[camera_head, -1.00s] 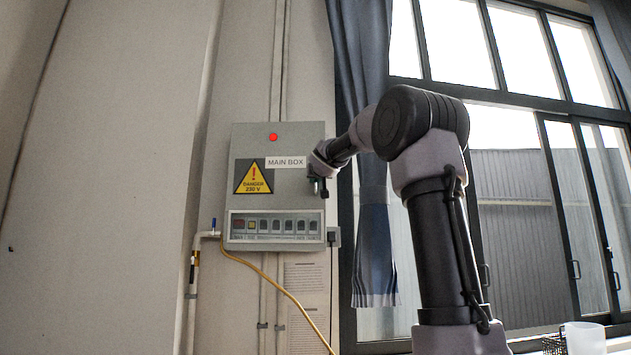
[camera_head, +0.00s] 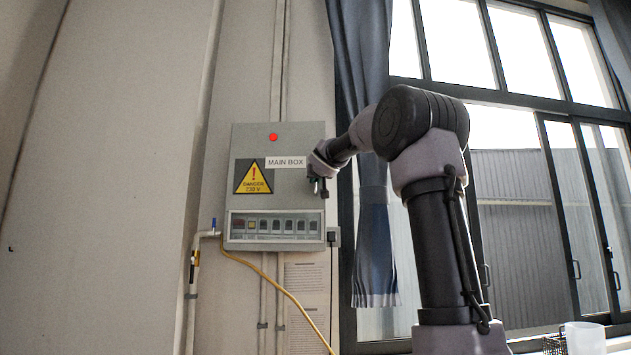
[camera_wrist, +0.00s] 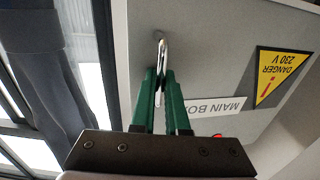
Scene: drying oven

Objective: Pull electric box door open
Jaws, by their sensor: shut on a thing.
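The grey electric box (camera_head: 290,203) hangs on the wall in the head view, with a "MAIN BOX" label, a yellow danger sign and a red light. Its door (camera_wrist: 205,50) looks shut, and fills much of the wrist view. A shiny metal handle (camera_wrist: 162,48) stands out from the door near its edge. My gripper (camera_head: 318,188) is at the right side of the door. In the wrist view, the green fingers of my gripper (camera_wrist: 163,92) are shut on the handle, and hide its near part.
A blue curtain (camera_head: 372,230) hangs just right of the box, beside a large window (camera_head: 500,140). A yellow cable (camera_head: 285,291) runs down from the box. Pipes (camera_head: 194,265) run along the wall at left. A white container (camera_head: 585,338) stands at bottom right.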

